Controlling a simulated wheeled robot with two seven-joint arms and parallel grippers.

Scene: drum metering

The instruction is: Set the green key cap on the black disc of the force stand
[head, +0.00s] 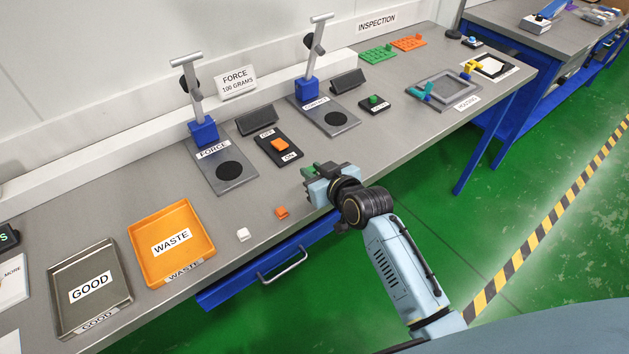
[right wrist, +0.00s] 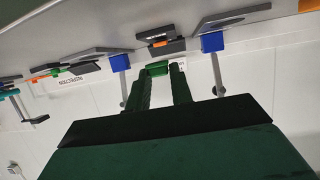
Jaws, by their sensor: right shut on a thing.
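My right gripper (head: 312,170) is shut on the green key cap, over the bench's front edge. The cap shows best in the right wrist view (right wrist: 158,68), between the dark green fingertips. In the head view the cap is hard to tell from the fingers. The force stand (head: 243,180) is a grey plate labelled FORCE, with a blue block and a lever at its back. Its black disc (head: 229,171) is bare and lies to the left of my gripper, apart from it. My left gripper is not in view.
A switch box with an orange rocker (head: 280,145) and a second stand (head: 325,120) stand beyond my gripper. An orange cap (head: 282,212) and a white cap (head: 243,235) lie near the front edge. The WASTE tray (head: 140,240) and GOOD tray (head: 60,275) are at left.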

